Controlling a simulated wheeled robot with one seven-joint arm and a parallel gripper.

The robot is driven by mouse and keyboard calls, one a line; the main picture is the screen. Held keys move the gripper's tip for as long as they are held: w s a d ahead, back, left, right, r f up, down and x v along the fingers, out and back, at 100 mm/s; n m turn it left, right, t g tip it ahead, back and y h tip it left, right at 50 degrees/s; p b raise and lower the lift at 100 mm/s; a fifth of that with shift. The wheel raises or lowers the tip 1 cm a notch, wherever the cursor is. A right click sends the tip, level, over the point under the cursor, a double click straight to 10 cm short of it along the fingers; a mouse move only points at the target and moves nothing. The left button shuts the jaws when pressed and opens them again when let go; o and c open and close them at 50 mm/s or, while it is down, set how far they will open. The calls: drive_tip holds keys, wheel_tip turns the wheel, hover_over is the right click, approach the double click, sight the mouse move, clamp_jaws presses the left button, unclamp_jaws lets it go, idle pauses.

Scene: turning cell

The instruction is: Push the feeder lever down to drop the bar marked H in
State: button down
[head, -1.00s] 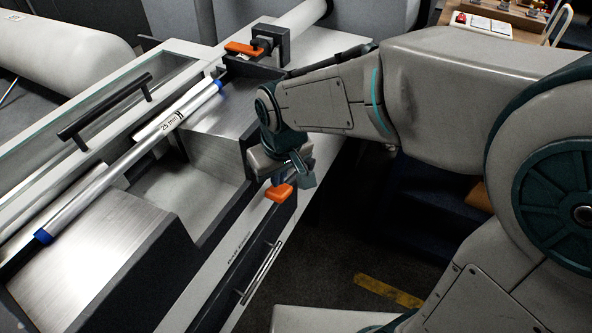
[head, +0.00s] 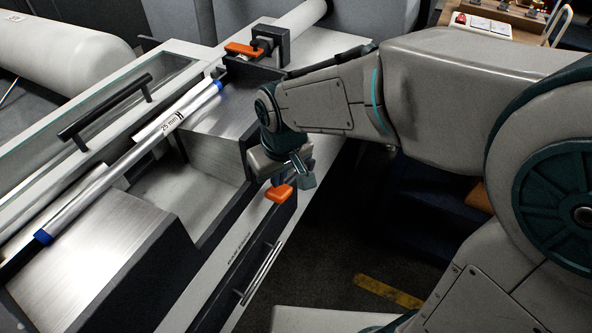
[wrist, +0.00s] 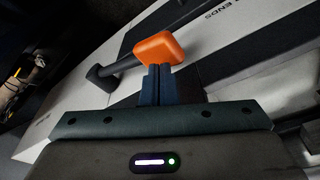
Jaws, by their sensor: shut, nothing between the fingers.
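The feeder lever has an orange paddle-shaped end (head: 280,193) on the front side of the bar feeder. It also shows in the wrist view as an orange knob (wrist: 159,47) on a dark arm. My gripper (wrist: 158,69) is shut and empty, its fingertips right at the orange knob's edge; whether they touch it I cannot tell. The bar (head: 130,160), silver with blue ends and marked "25 mm H", lies slanting along the top of the feeder.
A second orange handle (head: 244,48) sits on a dark clamp block at the back. A black handle (head: 103,108) is on the feeder's clear cover. A metal rail handle (head: 262,272) is on the feeder's front face. A yellow floor stripe (head: 388,291) lies to the right.

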sight(279, 190)
idle(0.6)
drive_tip(key=shift+f+b, duration=0.85)
drive_tip(key=shift+f, duration=0.2)
drive_tip(key=shift+f+b, duration=0.9)
drive_tip(key=shift+f, duration=0.25)
drive_tip(key=shift+s+f+b, duration=0.15)
drive_tip(key=shift+f+b, duration=0.7)
drive_tip(key=shift+f, duration=0.1)
